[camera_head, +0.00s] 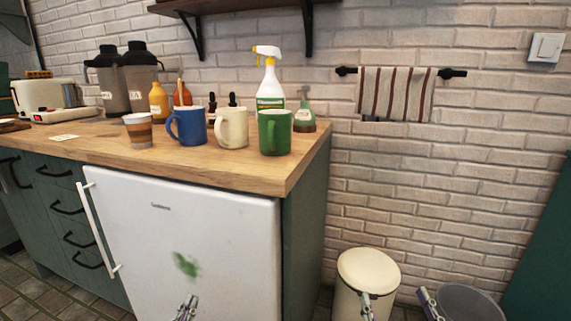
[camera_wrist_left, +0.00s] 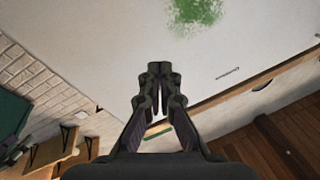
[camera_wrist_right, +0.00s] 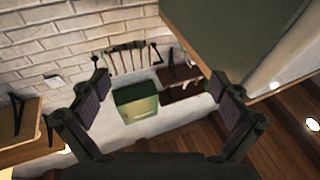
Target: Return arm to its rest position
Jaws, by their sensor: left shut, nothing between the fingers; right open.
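My left gripper (camera_head: 188,306) shows at the bottom of the head view, in front of the white fridge door. In the left wrist view its fingers (camera_wrist_left: 160,68) are together with nothing between them. A green paint smudge (camera_head: 186,265) marks the fridge door, and it also shows at the top of the left wrist view (camera_wrist_left: 198,10). My right gripper (camera_head: 398,304) is at the bottom right of the head view, in front of the bins. In the right wrist view its fingers (camera_wrist_right: 160,88) are wide apart and empty.
A wooden counter (camera_head: 200,168) above the fridge (camera_head: 215,225) holds blue (camera_head: 188,125), cream (camera_head: 232,127) and green (camera_head: 275,132) mugs, a paper cup (camera_head: 138,130) and a spray bottle (camera_head: 268,80). A cream bin (camera_head: 368,270) and a grey bin (camera_head: 470,303) stand by the brick wall.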

